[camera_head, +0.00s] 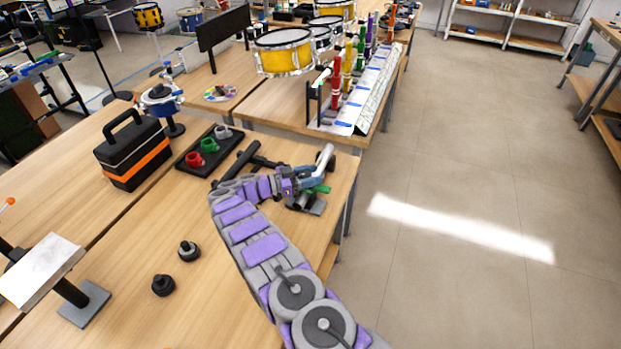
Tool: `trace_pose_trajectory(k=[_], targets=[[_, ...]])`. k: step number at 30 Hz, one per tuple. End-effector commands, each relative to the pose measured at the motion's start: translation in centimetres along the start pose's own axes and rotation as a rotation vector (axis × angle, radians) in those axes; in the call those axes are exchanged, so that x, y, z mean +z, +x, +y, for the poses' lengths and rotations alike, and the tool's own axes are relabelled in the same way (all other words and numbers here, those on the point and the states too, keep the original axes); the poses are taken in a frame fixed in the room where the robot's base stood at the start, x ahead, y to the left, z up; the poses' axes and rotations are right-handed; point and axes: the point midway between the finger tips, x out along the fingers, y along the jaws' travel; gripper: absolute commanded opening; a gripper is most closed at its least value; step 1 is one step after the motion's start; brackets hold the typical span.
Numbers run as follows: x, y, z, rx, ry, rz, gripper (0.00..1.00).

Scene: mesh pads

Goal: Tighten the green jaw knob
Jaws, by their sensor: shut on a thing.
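My gripper (314,179) is at the end of my purple and grey arm, over the right side of the wooden table. It is shut at the green jaw knob (321,189), which shows as a small green piece at the fingertips. The knob sits on a dark and silver clamp-like device (308,206) near the table's right edge. A pale grey lever (325,157) rises just behind the gripper. My gripper and wrist hide part of the device, and the exact contact of the fingers is too small to see.
A black tray with red, green and white cups (209,147) lies left of the gripper. A black and orange toolbox (132,152) stands farther left. Two black knobs (188,250) lie on the near table. Yellow drums (284,52) stand behind; open floor (450,200) is to the right.

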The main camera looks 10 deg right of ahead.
Motion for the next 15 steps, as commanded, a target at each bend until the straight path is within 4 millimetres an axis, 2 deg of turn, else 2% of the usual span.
trace_pose_trajectory(k=[15], targets=[[-0.06,-0.07,-0.10,0.024,0.001,0.000,0.18]])
